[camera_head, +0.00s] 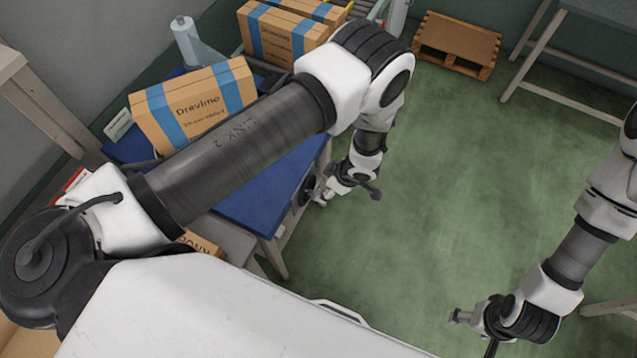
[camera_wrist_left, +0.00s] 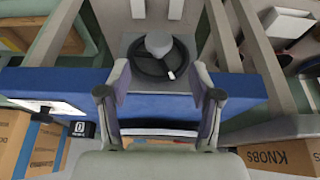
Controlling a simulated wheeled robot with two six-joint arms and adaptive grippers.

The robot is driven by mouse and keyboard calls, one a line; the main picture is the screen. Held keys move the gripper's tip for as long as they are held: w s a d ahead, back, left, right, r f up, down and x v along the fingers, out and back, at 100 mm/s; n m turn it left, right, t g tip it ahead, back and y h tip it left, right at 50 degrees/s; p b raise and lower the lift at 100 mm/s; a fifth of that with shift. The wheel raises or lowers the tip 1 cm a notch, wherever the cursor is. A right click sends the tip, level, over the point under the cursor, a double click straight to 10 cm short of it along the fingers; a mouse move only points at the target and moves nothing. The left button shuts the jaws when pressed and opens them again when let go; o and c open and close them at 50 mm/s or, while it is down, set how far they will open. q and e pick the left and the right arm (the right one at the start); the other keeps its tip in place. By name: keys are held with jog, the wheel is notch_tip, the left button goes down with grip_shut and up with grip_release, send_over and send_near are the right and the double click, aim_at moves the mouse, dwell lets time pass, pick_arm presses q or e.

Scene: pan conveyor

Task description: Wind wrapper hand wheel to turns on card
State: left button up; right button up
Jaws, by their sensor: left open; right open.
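The black hand wheel (camera_wrist_left: 151,69) with its grey knob (camera_wrist_left: 159,43) is ahead in the left wrist view, on a grey plate at the blue table's side. It shows partly in the head view (camera_head: 307,190), beside my left gripper (camera_head: 325,194). My left gripper is open, its two fingers (camera_wrist_left: 160,83) on either side of the wheel in the wrist view; I cannot tell if they touch it. A small pale card (camera_head: 118,125) stands at the table's back left; its writing is too small to read. My right gripper (camera_head: 459,316) is open and empty over the floor.
A wrapped carton (camera_head: 196,102) with blue bands stands on the blue table (camera_head: 268,187). More cartons (camera_head: 282,37) and a film roll (camera_head: 186,40) are behind it. A counter (camera_wrist_left: 80,129) reads 0. A pallet (camera_head: 457,42) lies at the back; the green floor between is clear.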

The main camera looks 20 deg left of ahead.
aim_at(319, 193)
pick_arm(q)
jog(key=b+x, duration=0.8)
jog(key=b, duration=0.8)
jog(key=shift+w+f, duration=0.15)
jog(key=shift+f, duration=0.05)
jog(key=shift+r, duration=0.15)
jog(key=c, duration=1.1)
